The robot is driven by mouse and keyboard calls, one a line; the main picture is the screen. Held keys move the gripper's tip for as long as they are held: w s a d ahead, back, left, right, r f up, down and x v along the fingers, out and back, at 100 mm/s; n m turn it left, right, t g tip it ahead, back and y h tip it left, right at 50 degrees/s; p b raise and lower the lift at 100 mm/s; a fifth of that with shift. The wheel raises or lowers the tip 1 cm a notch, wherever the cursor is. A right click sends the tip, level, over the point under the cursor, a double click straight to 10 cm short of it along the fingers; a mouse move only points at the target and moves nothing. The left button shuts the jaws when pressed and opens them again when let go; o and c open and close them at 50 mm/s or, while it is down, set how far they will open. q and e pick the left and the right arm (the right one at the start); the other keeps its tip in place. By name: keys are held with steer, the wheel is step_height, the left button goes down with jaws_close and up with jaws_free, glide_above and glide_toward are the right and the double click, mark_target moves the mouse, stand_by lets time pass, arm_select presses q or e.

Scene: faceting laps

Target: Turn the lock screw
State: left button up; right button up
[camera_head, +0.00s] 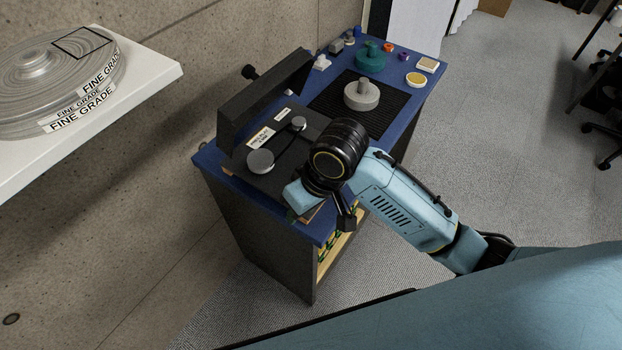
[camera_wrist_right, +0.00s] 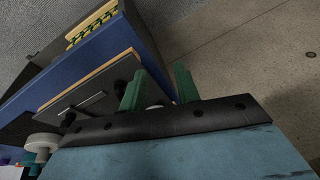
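A black lap machine (camera_head: 275,158) with its cover (camera_head: 268,95) raised stands on the blue top of a cabinet. A round grey knob (camera_head: 260,161) and a smaller grey knob (camera_head: 298,123) sit on it. A black knob (camera_head: 249,72) sticks out beside the cover. I cannot tell which of these is the lock screw. My right gripper (camera_wrist_right: 160,82) has two green fingers standing apart at the machine's near edge, with nothing visibly gripped. In the head view my right wrist hides most of it. My left gripper is not in view.
A grey lap on a black ribbed mat (camera_head: 389,122) and a teal lap (camera_head: 370,57) stand farther back on the blue top (camera_head: 424,83). Small coloured parts lie around them. A concrete wall stands behind.

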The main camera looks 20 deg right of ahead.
steer(key=w+d+r+m+g+h, duration=0.1)
steer(key=w+d+r+h, duration=0.1)
steer(key=w+r, duration=0.25)
steer(key=w+d+r+h, duration=0.1)
steer(key=w+d+r, duration=0.2)
steer(key=w, duration=0.2)
step_height(320, 180, down, 13)
steer(key=shift+a+f+b, duration=0.15)
steer(key=shift+f+b, duration=0.05)
steer(key=shift+b, duration=0.65)
steer(key=shift+c, duration=0.3)
jaws_close()
